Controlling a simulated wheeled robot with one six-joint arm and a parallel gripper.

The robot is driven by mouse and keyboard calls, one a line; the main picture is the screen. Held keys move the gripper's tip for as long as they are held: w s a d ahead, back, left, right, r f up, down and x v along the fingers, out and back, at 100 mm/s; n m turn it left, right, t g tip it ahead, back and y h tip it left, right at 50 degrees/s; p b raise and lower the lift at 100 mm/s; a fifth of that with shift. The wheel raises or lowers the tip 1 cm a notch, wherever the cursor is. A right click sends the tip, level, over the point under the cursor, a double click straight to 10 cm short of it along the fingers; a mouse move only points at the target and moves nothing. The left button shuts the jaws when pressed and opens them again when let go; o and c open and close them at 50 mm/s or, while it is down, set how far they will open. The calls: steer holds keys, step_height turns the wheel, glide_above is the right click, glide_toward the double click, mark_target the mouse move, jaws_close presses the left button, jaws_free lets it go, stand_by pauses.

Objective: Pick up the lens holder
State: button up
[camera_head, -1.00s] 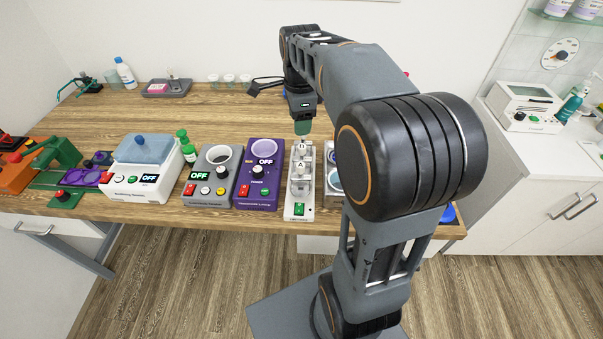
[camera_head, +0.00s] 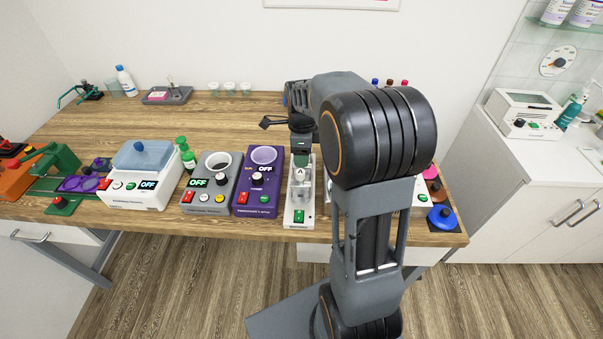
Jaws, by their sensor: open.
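My gripper (camera_head: 302,158) points down over the back part of a narrow white stand (camera_head: 298,217) near the table's front edge. Its greenish end covers the stand's rear slot; the jaws are open, and the gap between them is too small to make out. The stand has a label A, a green switch in front and pale grey round pieces (camera_head: 300,188) in it. One of these may be the lens holder, but I cannot tell which. Whether the gripper touches any piece is unclear.
A purple device (camera_head: 257,190) stands close at the stand's left, then a grey one (camera_head: 207,190) and a white box with blue lid (camera_head: 140,180). My arm hides much of the right side. A blue knob (camera_head: 441,217) is at the right front.

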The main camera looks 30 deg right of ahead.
steer(key=shift+w+f, duration=0.15)
steer(key=shift+f, duration=1.9)
steer(key=shift+c, duration=0.5)
steer(key=c, duration=0.9)
